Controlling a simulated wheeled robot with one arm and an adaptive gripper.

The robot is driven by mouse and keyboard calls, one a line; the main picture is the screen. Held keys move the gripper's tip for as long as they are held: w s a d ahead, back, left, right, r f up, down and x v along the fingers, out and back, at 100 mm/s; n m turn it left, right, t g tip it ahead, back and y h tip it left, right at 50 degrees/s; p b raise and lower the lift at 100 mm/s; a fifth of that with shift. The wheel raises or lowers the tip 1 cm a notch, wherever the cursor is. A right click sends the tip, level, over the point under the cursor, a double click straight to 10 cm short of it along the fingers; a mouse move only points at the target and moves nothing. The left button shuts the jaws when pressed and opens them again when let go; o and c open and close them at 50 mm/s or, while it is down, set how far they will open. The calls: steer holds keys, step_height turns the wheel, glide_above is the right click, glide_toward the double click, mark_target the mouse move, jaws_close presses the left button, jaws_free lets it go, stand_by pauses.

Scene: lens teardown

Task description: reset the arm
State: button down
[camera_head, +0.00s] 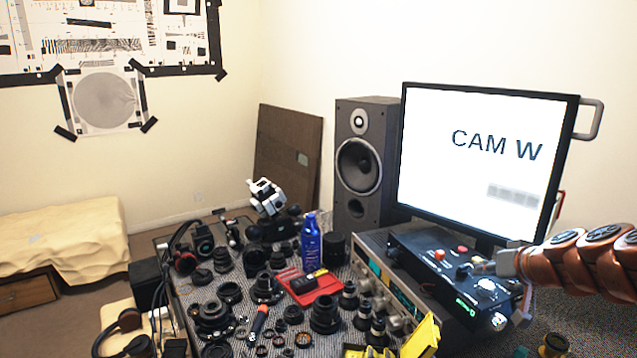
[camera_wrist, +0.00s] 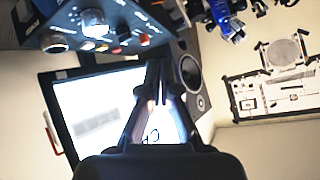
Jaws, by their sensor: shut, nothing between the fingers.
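My arm, copper-coloured, comes in from the right edge in the head view. Its end is in front of the black control box (camera_head: 425,258), below the monitor (camera_head: 470,150); the fingers are hard to make out there. In the wrist view my gripper (camera_wrist: 158,72) is shut, its two dark fingers close together with nothing between them. That view is upside down: the control box (camera_wrist: 60,28) with its knobs is at the top left, and the lit monitor (camera_wrist: 85,110) is behind the fingers.
A speaker (camera_head: 362,160) stands left of the monitor. Many dark lens parts, a red tray (camera_head: 308,289) and a blue bottle (camera_head: 311,242) crowd the table. A yellow object (camera_head: 421,338) is at the front. The air above the lens parts looks open.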

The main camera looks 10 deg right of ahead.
steer(key=s+a+f+n+g+y, duration=0.1)
steer(key=s+a+f+g, duration=0.1)
steer(key=s+a, duration=0.35)
steer(key=s+a+f+n+g+y, duration=0.1)
steer(key=s+a+f+g, duration=0.1)
steer(key=a, duration=0.7)
steer(key=s+a+f+n+g+y, duration=0.15)
steer(key=s+a, duration=0.25)
steer(key=a, duration=0.4)
steer(key=s+f+g+h, duration=0.2)
steer(key=s+g, duration=0.1)
steer(key=s, duration=0.8)
steer(key=s+f+m+g+h, duration=0.1)
steer(key=s+f+g+h, duration=0.2)
steer(key=s, duration=0.8)
steer(key=shift+a+f+g, duration=0.25)
steer(key=shift+g, duration=0.1)
